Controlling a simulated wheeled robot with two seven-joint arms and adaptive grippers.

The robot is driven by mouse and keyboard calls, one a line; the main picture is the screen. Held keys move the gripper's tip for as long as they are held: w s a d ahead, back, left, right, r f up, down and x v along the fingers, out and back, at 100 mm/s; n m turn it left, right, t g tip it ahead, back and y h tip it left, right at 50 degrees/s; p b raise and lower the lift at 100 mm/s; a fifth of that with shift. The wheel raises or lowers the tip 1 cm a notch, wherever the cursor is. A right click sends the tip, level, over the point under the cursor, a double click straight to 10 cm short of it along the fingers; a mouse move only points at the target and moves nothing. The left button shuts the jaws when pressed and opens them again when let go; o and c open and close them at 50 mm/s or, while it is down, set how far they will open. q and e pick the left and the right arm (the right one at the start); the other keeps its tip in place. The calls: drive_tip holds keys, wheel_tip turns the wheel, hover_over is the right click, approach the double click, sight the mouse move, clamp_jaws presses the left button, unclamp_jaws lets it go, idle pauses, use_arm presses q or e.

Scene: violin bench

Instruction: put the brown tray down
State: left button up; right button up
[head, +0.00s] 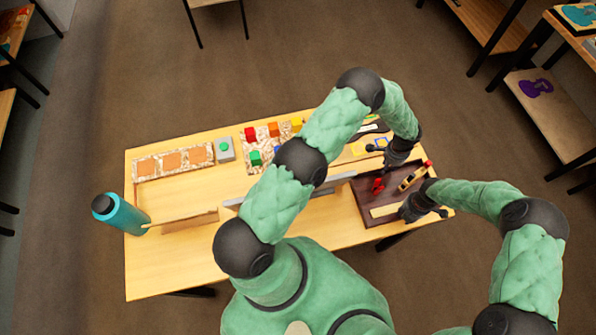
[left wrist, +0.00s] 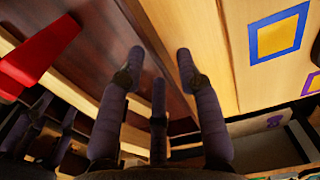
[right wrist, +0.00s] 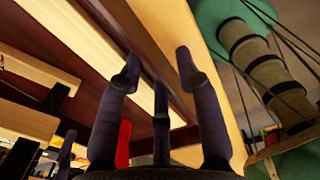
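The brown tray (head: 357,197) is at the right end of the wooden table. It carries a red tool (head: 377,186), a violin-shaped piece (head: 411,178) and a pale strip (head: 384,211). My left gripper (head: 385,151) is at the tray's far edge; in the left wrist view its fingers (left wrist: 159,58) point down there. My right gripper (head: 424,211) is at the near right edge, and its fingers (right wrist: 159,58) also show in the right wrist view. I cannot tell whether either grips the rim, or whether the tray touches the table.
On the table (head: 190,268) are a teal bottle (head: 122,214), a wooden holder (head: 188,220), a grey box with a green button (head: 224,148) and a board with coloured blocks (head: 252,136). A grey bar (head: 338,180) lies left of the tray. The front left of the table is clear.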

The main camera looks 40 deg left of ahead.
drive_tip(key=shift+r, duration=0.1)
use_arm(q)
wheel_tip(320, 180, up, 10)
use_arm(e)
wheel_tip(320, 180, up, 12)
idle(0.6)
use_arm(q)
drive_tip(key=shift+f, duration=0.1)
idle(0.4)
